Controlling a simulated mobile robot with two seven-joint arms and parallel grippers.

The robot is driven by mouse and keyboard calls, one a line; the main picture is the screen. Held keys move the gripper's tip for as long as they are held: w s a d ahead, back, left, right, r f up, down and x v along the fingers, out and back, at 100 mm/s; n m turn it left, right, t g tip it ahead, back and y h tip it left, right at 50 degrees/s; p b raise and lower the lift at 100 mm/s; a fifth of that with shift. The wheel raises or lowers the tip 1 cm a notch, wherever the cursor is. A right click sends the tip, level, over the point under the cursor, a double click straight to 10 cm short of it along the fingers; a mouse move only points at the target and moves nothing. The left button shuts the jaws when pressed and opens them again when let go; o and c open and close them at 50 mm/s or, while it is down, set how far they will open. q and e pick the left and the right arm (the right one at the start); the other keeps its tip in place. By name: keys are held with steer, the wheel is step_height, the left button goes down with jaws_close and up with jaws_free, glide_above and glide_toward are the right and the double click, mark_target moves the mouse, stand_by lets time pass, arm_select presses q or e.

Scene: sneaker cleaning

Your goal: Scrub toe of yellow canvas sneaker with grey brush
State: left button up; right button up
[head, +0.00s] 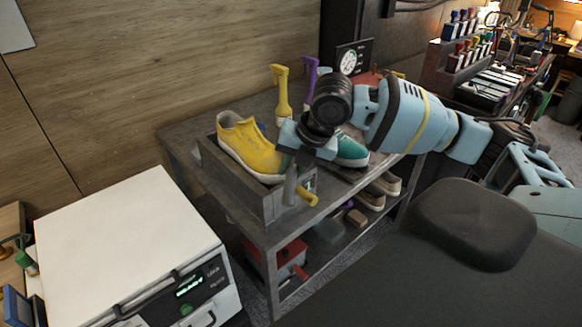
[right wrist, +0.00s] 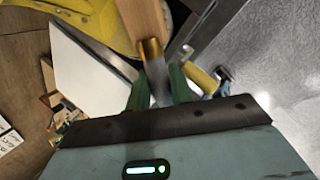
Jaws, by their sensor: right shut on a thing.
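The yellow canvas sneaker (head: 248,146) rests on a dark grey box-shaped stand (head: 238,180) on the cart, with its toe toward my right gripper (head: 288,160). In the right wrist view its yellow upper (right wrist: 92,18) fills the top left. My right gripper's green fingers (right wrist: 158,92) are shut on the grey handle of the brush (right wrist: 159,80), which has a gold band and a wooden part beyond it. The brush is close to the sneaker; I cannot tell whether its bristles touch. My left gripper is out of view.
A yellow-handled fitting (head: 307,197) sits at the stand's front end. A teal sneaker (head: 352,150) is partly behind my gripper. Yellow (head: 281,88) and purple (head: 309,74) handled items stand behind. A white machine (head: 128,240) is at left; shoes (head: 386,184) lie on a lower shelf.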

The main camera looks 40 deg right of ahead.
steer(key=shift+s+a, duration=0.15)
steer(key=shift+a, duration=1.9)
steer(key=a, duration=0.4)
steer(key=shift+s, duration=0.15)
steer(key=shift+w+a+v, duration=0.1)
steer(key=shift+v, duration=0.9)
steer(key=shift+w+a+v, duration=0.15)
steer(key=shift+v, duration=0.8)
steer(key=shift+w+a+v, duration=0.1)
steer(key=shift+v, duration=0.9)
steer(key=shift+r, duration=0.25)
